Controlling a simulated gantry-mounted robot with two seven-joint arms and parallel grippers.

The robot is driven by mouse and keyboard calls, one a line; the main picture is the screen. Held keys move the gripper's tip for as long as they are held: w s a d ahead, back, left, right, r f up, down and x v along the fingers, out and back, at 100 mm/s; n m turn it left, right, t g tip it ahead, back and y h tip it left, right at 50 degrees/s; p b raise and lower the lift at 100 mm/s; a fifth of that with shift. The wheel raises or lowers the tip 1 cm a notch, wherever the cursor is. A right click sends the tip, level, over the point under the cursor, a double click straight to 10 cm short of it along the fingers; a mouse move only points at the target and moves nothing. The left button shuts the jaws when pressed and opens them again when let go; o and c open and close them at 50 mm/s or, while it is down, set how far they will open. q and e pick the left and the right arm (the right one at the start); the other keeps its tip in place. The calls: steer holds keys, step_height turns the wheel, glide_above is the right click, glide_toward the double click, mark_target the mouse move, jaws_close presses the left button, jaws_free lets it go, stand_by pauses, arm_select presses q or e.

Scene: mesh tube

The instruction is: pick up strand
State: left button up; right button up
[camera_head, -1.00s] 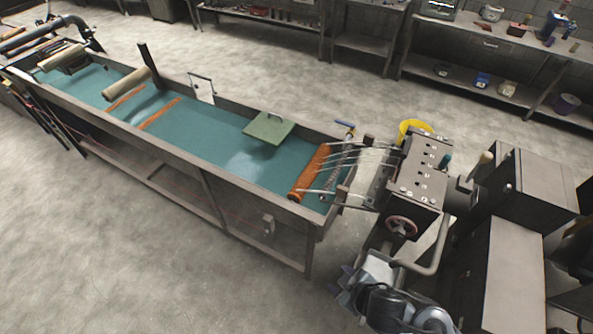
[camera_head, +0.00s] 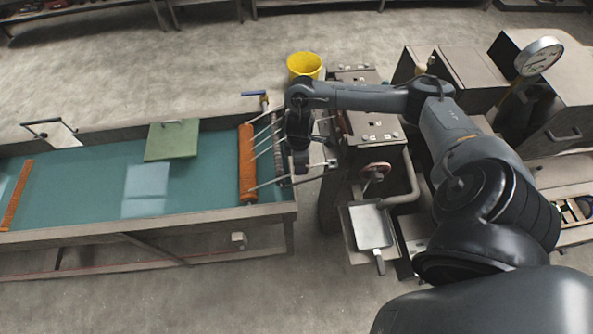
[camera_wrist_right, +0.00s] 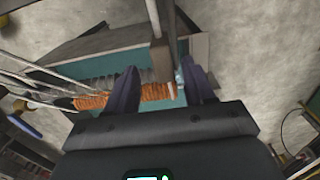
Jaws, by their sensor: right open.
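Several pale strands (camera_head: 264,131) stretch between the orange roller (camera_head: 247,165) at the tank's right end and the grey machine. In the right wrist view, pale strands (camera_wrist_right: 48,75) fan in from the left, and a pale rod or strand (camera_wrist_right: 152,17) runs down from the top toward the gap between the fingers. My right gripper (camera_wrist_right: 159,66) is open, its dark fingers apart above the roller end and a ribbed grey coil (camera_wrist_right: 100,86). I cannot tell whether a strand lies between the fingers. In the head view, my right wrist hides part of the strands. My left gripper is out of view.
The long tank (camera_head: 100,235) of teal liquid has raised walls, with a green plate (camera_head: 172,140) near its far side. The machine (camera_head: 372,129) with a handwheel stands right of it. A yellow bucket (camera_head: 304,66) stands behind. A pan (camera_head: 371,227) sits in front of the machine.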

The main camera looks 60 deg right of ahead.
steer(key=shift+f, duration=0.5)
steer(key=shift+s+f, duration=0.1)
steer(key=shift+f, duration=0.45)
steer(key=f, duration=0.3)
steer(key=shift+s+a+f+p, duration=0.1)
steer(key=shift+a+p, duration=0.1)
steer(key=shift+p, duration=0.15)
steer(key=shift+f, duration=0.45)
jaws_close()
steer(key=shift+r, duration=0.15)
